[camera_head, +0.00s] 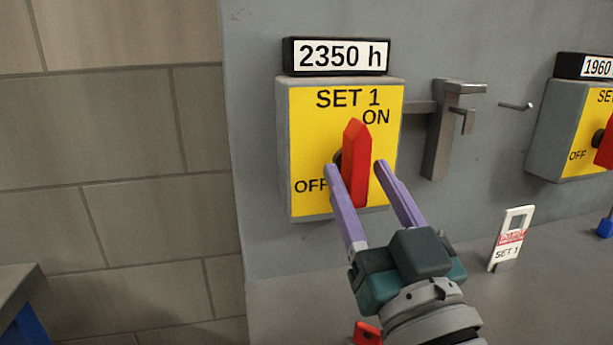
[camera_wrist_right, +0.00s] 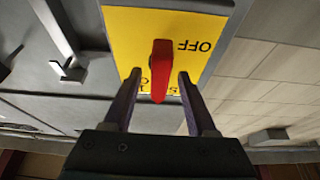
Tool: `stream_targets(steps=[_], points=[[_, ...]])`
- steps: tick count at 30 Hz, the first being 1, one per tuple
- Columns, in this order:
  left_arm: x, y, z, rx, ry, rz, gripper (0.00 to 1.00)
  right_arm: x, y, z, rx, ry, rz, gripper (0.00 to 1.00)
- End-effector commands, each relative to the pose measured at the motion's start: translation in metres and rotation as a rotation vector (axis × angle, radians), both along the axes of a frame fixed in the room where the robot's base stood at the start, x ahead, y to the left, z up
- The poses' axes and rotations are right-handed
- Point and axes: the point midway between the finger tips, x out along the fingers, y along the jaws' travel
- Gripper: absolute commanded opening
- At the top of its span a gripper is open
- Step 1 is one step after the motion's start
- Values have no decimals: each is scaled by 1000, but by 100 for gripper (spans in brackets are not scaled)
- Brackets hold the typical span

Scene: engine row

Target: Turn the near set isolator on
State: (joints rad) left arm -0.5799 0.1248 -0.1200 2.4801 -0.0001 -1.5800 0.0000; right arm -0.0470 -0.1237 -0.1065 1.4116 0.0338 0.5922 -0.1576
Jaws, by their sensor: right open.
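The near isolator is a grey box with a yellow face (camera_head: 310,150) marked SET 1, ON and OFF, under a plate (camera_head: 335,56) reading 2350 h. Its red handle (camera_head: 356,165) stands upright, its pointed tip just below the word ON. My right gripper (camera_head: 354,168) is open, with its two purple fingers on either side of the handle's lower part. I cannot tell whether either finger touches it. In the right wrist view the red handle (camera_wrist_right: 160,70) shows between the open fingers (camera_wrist_right: 157,76). My left gripper is not in view.
A second isolator (camera_head: 560,130), under a plate reading 1960, stands at the right. A grey latch bracket (camera_head: 440,130) and a peg (camera_head: 516,106) are between the two. A white and red SET 1 tag (camera_head: 511,238) stands below. A red item (camera_head: 367,333) shows beneath my gripper.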

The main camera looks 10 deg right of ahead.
Motion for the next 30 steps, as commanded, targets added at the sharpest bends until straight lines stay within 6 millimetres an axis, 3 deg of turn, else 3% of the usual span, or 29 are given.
stream_targets(steps=[9,15,30], points=[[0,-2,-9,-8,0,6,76,-57,-2,-26,0,4,0,57],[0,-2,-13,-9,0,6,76,-81,-2,-35,0,2,1,57],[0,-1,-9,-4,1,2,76,-83,-2,-35,-4,35,8,57]])
